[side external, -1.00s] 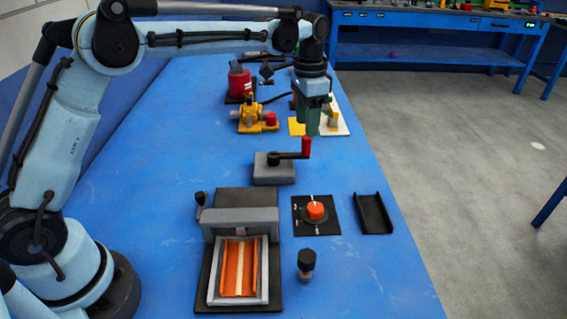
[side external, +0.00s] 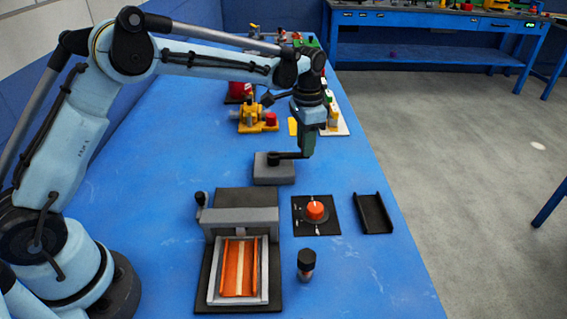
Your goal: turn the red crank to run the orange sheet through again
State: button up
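The crank stands on a grey block (side external: 273,172) in mid-table, and its black arm (side external: 289,156) points right. Its red handle is hidden now, where my gripper (side external: 306,150) has come down at the end of the arm. I cannot tell whether the fingers are open or closed around the handle. The orange sheet (side external: 231,270), with a pale stripe along it, lies in a grey-rimmed tray (side external: 265,272). The tray is in front of the grey crossbar (side external: 240,216) of the black-based machine.
Right of the machine are an orange-red knob (side external: 315,210) on a black plate, a black channel-shaped tray (side external: 373,213) and a small black-topped post (side external: 306,262). A yellow device (side external: 255,118) stands behind the crank. The blue table (side external: 370,280) is clear at front right.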

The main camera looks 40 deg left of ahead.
grip_shut()
